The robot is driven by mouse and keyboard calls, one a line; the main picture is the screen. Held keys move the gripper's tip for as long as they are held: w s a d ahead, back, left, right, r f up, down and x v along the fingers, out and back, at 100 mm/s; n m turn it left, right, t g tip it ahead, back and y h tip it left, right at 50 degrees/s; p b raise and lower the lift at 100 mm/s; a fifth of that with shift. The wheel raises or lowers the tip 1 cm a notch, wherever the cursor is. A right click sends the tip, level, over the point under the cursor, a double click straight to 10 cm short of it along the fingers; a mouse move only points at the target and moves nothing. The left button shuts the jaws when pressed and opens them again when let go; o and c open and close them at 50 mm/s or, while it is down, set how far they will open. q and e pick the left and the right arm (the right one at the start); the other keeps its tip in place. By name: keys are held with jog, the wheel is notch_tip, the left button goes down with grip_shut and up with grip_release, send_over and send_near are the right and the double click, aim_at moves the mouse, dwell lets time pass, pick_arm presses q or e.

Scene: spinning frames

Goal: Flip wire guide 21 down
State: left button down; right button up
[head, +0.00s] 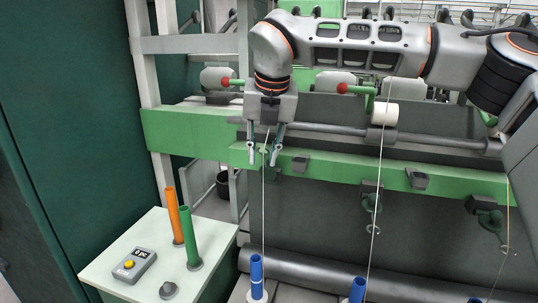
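My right gripper (264,156) points down in front of the left end of the green beam (340,172). Its two fingers are apart, with a thin thread (264,205) running down between or just behind them. Whether they touch a guide there is too small to tell. A dark wire guide (372,197) hangs below the beam right of my gripper, and another wire guide (487,215) hangs at the far right. No number can be read, so I cannot tell which guide is 21. My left gripper is not in view.
Blue bobbins (256,270) stand below, with threads rising from them. A pale table (120,262) at left holds an orange tube (174,215), a green tube (187,235) and a button box (134,266). A grey roller (310,272) crosses the lower front. A white spool (384,114) sits above the beam.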

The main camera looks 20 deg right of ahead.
jog(key=shift+m+t+h, duration=0.3)
jog(key=shift+m+t, duration=0.1)
jog(key=shift+m, duration=0.1)
jog(key=w+d+r, duration=0.2)
jog(key=d, duration=0.1)
jog(key=shift+w+d, duration=0.15)
jog(key=shift+d, duration=0.05)
jog(key=p+x, duration=0.1)
jog(key=x, duration=0.5)
jog(key=shift+w+a+f, duration=0.1)
jog(key=shift+w+f, duration=0.1)
jog(key=shift+f, duration=0.15)
grip_shut()
